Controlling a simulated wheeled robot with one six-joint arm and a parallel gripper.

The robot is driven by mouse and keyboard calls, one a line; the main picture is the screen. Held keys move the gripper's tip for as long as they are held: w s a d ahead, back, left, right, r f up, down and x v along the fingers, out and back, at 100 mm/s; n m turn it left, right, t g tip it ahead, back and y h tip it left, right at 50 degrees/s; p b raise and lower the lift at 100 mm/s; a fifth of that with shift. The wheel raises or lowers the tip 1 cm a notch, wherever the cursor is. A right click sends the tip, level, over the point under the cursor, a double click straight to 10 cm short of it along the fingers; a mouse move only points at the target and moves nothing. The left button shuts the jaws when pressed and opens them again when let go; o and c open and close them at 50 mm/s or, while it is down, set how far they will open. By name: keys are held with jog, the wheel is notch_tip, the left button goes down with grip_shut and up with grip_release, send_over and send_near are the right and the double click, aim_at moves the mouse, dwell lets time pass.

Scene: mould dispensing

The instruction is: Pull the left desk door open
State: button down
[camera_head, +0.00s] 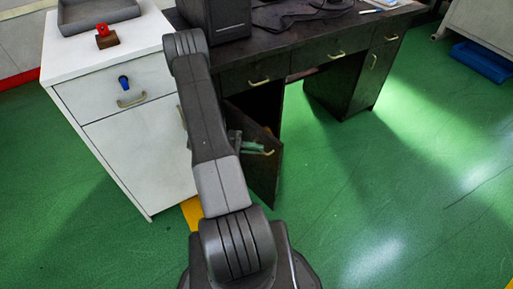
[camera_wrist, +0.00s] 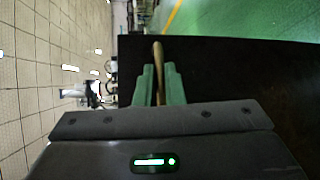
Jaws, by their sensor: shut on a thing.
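The dark left desk door (camera_head: 264,185) stands partly open, swung out from the desk (camera_head: 285,45) toward me. My gripper (camera_head: 262,148) has green fingers and is shut on the brass-coloured door handle (camera_head: 270,153). In the wrist view the handle (camera_wrist: 157,58) runs between the two green fingers (camera_wrist: 158,84), and the dark door fills the area to their right. My arm hides part of the desk's left side and part of the opening behind the door.
A white cabinet (camera_head: 140,150) stands close on the left, with a blue key or knob (camera_head: 124,82) on its drawer. A grey tray (camera_head: 98,14) and a red item (camera_head: 104,33) lie on top. Green floor (camera_head: 390,190) is clear to the right.

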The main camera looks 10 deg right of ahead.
jog(key=c, duration=1.5)
grip_release()
